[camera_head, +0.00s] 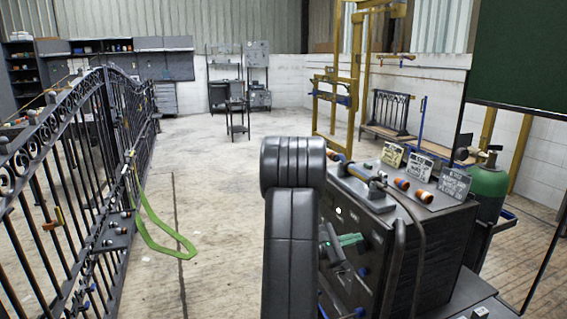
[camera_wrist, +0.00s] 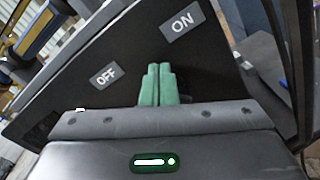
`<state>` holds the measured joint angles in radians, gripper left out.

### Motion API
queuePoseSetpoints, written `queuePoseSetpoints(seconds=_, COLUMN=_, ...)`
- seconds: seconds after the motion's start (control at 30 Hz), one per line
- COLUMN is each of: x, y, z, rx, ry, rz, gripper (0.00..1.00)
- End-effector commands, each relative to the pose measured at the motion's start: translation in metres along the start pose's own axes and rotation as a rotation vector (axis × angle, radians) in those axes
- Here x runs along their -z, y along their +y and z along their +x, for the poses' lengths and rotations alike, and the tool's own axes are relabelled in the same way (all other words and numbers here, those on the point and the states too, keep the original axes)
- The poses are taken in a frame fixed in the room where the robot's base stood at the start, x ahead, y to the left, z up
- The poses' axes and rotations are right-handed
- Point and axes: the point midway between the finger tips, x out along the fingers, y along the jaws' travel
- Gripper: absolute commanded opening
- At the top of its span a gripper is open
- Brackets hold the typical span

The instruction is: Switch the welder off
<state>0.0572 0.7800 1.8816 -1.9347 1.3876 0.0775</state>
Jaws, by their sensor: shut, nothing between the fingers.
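My gripper (camera_head: 350,240) is in front of that panel, partly hidden by my arm. In the wrist view, the green fingers of my gripper (camera_wrist: 158,84) are together, with nothing seen between them. They point at a dark panel (camera_wrist: 140,50) with an OFF label (camera_wrist: 105,75) at their left and an ON label (camera_wrist: 182,22) above right. No switch handle shows; the fingers may hide it. I cannot tell whether they touch the panel.
A black iron gate (camera_head: 70,180) stands at left, with a green strap (camera_head: 150,215) on the floor. The middle floor is mostly clear.

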Motion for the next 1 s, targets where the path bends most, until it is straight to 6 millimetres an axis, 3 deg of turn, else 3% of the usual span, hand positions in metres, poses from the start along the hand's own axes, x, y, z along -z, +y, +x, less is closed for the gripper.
queuePoseSetpoints(seconds=0.17, x=0.0, y=0.001, z=-0.01, rx=-0.003, ry=0.001, rz=0.001, gripper=0.0)
queuePoseSetpoints(seconds=0.6, x=0.0, y=0.0, z=-0.058, rx=-0.001, ry=0.001, rz=-0.001, gripper=0.0)
queuePoseSetpoints(seconds=1.0, x=-0.002, y=0.0, z=-0.06, rx=0.002, ry=0.0, rz=0.001, gripper=0.0)
